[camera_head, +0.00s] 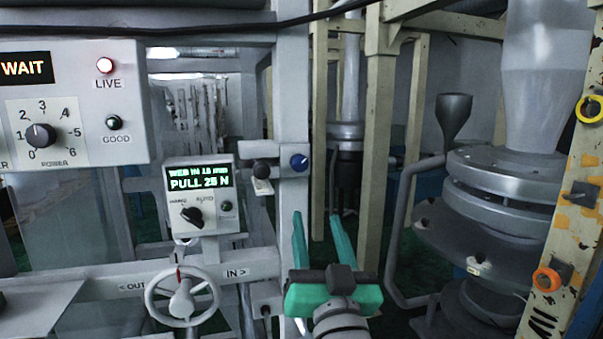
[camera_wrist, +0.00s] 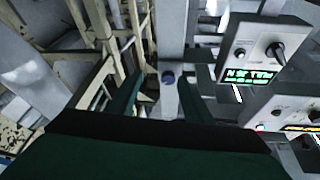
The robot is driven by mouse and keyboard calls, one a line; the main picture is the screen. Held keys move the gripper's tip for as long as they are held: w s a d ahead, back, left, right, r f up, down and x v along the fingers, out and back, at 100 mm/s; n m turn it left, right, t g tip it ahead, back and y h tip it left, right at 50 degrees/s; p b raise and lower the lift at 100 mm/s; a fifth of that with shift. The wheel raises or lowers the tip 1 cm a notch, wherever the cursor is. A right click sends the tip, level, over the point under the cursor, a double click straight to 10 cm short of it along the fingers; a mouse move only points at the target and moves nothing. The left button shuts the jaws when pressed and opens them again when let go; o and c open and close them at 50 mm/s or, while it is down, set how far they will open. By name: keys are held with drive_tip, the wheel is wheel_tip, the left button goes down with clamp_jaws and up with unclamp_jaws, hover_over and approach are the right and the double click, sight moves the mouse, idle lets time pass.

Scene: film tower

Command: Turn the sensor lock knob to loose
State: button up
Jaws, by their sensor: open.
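A small blue knob (camera_head: 299,161) with a white mark sits on the grey post, right of the web display box. A black knob (camera_head: 262,169) on a small bracket is just to its left. No readable label tells which is the sensor lock knob. My gripper (camera_head: 318,226) has green fingers, open and empty, pointing up below and right of the blue knob in the head view. In the wrist view the blue knob (camera_wrist: 168,77) shows between my fingertips (camera_wrist: 161,86), apparently beyond them and untouched.
The display box (camera_head: 199,197) reads "PULL 25 N" and has a selector knob. A handwheel (camera_head: 183,297) stands below it. A WAIT panel (camera_head: 70,105) is at upper left. Cream posts (camera_head: 374,140) and a grey machine (camera_head: 500,220) stand to the right.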

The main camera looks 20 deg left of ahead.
sight(301, 165)
drive_tip(key=shift+n+y, duration=0.4)
drive_tip(key=shift+y, duration=0.1)
drive_tip(key=w+a+r, duration=0.3)
drive_tip(key=w+r, duration=0.2)
drive_tip(key=w+a+r, duration=0.2)
drive_tip(key=r, duration=0.1)
drive_tip(key=shift+w+a+r, duration=0.15)
drive_tip(key=shift+w+a, duration=0.1)
drive_tip(key=shift+a, duration=0.1)
drive_tip(key=c, duration=1.1)
drive_tip(key=shift+o, duration=0.2)
